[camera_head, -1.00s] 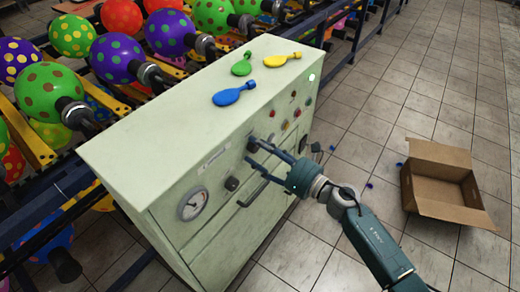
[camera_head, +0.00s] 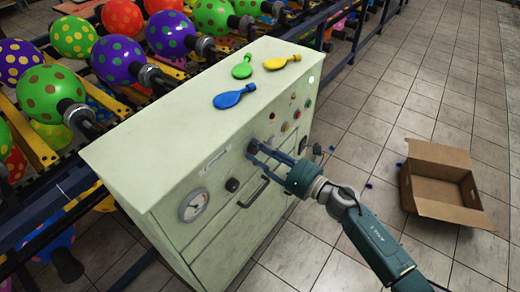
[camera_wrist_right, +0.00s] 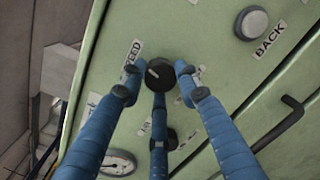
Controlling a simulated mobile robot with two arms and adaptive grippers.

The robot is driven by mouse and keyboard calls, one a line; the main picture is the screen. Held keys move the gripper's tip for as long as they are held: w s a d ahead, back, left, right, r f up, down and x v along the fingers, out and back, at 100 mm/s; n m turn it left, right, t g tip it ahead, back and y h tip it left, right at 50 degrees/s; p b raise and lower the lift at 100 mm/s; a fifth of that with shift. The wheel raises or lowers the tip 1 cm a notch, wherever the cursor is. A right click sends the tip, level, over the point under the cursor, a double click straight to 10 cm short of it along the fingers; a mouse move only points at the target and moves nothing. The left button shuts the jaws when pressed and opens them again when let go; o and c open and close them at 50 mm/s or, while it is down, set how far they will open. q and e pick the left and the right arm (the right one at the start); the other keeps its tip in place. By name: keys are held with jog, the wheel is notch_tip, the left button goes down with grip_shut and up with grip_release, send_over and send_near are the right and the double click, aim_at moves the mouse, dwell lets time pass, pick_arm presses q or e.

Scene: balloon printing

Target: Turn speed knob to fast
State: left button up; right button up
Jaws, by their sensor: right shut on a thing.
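The speed knob (camera_wrist_right: 158,74) is a round dark knob with a pale pointer mark on the pale green machine front. A partly covered label (camera_wrist_right: 132,55) ending in "EED" is beside it. My right gripper (camera_wrist_right: 156,88) has its blue fingers closed around the knob, with fingertips on its sides. In the head view the right gripper (camera_head: 252,151) reaches the machine front from the right, and its fingertips largely hide the knob. The scale labels around the knob are partly hidden, so the setting is hard to read. My left gripper is not in view.
The machine (camera_head: 180,130) has a round gauge (camera_head: 193,205), another dark knob (camera_head: 232,185) and a handle (camera_head: 253,192). Blue (camera_head: 233,96), green (camera_head: 242,67) and yellow (camera_head: 281,62) balloons lie on top. An open cardboard box (camera_head: 440,185) stands on the floor at right.

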jog(key=m+p, duration=0.1)
jog(key=m, duration=0.1)
jog(key=m+p, duration=0.1)
jog(key=m, duration=0.2)
jog(key=shift+s+f+g, duration=0.15)
jog(key=shift+g, duration=0.15)
jog(key=m+p, duration=0.2)
jog(key=m, duration=0.4)
jog(key=shift+p, duration=0.3)
jog(key=m, duration=0.3)
jog(key=shift+g+p, duration=0.3)
jog(key=shift+p, duration=0.05)
jog(key=m, duration=0.3)
jog(key=shift+p, duration=0.3)
jog(key=m+y, duration=0.1)
jog(key=m, duration=0.4)
jog(key=shift+m+g, duration=0.3)
jog(key=shift+g, duration=0.1)
jog(key=o, duration=1.1)
jog(key=shift+c, duration=0.2)
jog(key=shift+o, duration=0.4)
jog(key=shift+w+r, duration=0.2)
jog(key=shift+r, duration=0.05)
